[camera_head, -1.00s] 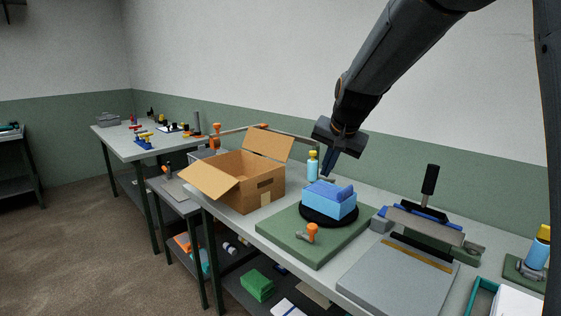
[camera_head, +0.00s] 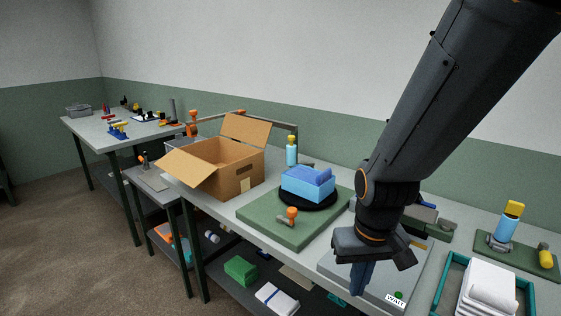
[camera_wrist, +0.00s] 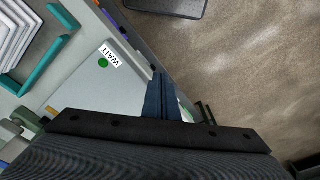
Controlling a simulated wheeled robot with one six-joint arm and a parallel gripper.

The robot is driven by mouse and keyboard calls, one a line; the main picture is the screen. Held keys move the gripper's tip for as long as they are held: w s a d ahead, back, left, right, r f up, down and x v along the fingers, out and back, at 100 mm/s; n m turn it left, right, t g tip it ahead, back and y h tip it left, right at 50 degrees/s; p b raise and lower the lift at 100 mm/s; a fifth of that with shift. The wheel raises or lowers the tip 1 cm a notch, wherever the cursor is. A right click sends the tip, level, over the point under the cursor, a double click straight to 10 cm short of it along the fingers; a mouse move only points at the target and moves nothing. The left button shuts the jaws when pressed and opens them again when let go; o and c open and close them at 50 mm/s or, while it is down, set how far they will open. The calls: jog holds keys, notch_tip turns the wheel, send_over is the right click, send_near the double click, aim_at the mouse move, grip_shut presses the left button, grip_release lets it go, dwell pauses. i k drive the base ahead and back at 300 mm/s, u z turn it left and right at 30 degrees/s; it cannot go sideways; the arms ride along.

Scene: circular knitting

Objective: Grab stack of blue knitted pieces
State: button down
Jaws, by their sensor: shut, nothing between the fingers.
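The stack of blue knitted pieces (camera_head: 308,184) sits on a round black disc (camera_head: 308,201) on a green mat (camera_head: 270,224), in the head view. It is light blue, with a darker blue piece on top. My gripper (camera_head: 357,290) points down over the grey plate, to the right of and nearer than the stack, well apart from it. In the wrist view my gripper's fingers (camera_wrist: 163,84) are together with nothing between them. The stack does not show in the wrist view.
An open cardboard box (camera_head: 224,165) stands left of the mat. An orange-handled tool (camera_head: 289,215) sits on the mat's front part. A grey plate with a "WAIT" label (camera_wrist: 109,54) lies below my gripper. A teal tray (camera_head: 441,291) with white folded pieces is at right.

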aim_at(313, 185)
jog(key=u, duration=1.85)
jog(key=i, duration=0.85)
jog(key=z, duration=2.65)
